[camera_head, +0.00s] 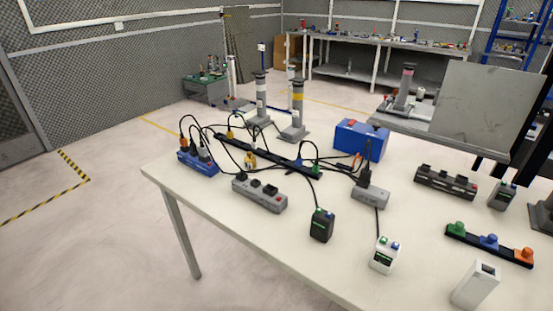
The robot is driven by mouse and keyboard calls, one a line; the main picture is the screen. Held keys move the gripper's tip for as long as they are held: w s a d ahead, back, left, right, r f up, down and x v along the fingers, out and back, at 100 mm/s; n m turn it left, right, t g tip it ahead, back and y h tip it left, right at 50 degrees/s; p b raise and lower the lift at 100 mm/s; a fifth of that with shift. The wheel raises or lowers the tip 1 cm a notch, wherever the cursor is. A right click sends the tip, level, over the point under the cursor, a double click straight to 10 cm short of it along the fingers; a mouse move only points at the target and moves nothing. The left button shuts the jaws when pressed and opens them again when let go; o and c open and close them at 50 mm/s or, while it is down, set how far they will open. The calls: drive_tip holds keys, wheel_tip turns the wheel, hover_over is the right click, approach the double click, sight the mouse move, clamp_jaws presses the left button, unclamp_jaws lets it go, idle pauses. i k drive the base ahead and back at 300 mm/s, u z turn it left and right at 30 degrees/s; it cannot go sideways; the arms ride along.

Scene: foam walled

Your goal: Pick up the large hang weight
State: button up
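I cannot pick out a large hang weight with certainty. Two grey upright posts on flat bases stand at the far edge of the white table: a left post (261,98) and a right post (298,112) with a yellow band. A similar grey post (405,88) with a pink top stands further right. A dark grey object (542,215) is cut off by the right edge. My gripper is not in view, so its state is hidden.
The white table (230,228) holds power strips (260,194) with black cables, a blue box (361,140), a black box (321,225), a white box (384,255) and a white open-topped block (475,286). A grey panel (485,108) stands behind. The floor at left is clear.

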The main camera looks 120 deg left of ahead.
sight(250, 161)
drive_tip(key=u, duration=3.9)
drive_tip(key=k, duration=0.6)
drive_tip(key=z, duration=0.1)
drive_tip(key=i, duration=0.6)
drive_tip(key=z, duration=0.05)
